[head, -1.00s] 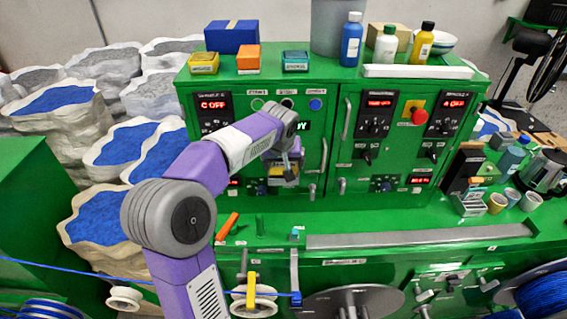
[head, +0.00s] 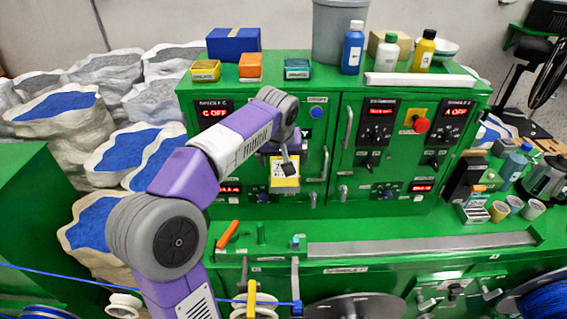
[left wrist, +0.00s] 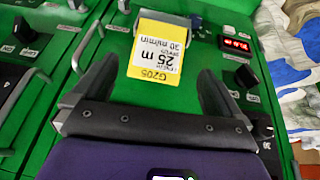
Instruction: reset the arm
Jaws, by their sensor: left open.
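My left gripper (head: 285,158) is in front of the left part of the green machine's upright panel, its arm coming in from lower left. In the left wrist view its two dark fingers stand apart, and the left gripper (left wrist: 152,88) is open. A yellow and white card (left wrist: 158,50) reading "25 m" and "30 m/min" shows beyond and between the fingers. The card (head: 285,183) also shows just below the gripper in the head view. I cannot tell whether a finger touches it. My right gripper is not in view.
The green machine's panel (head: 330,190) carries displays, knobs and handles. Bottles, small boxes and a grey bin (head: 338,30) stand on its top. An orange-handled tool (head: 228,234) lies on the ledge. A blue cable (head: 75,278) runs across the lower left. White sacks stand at left.

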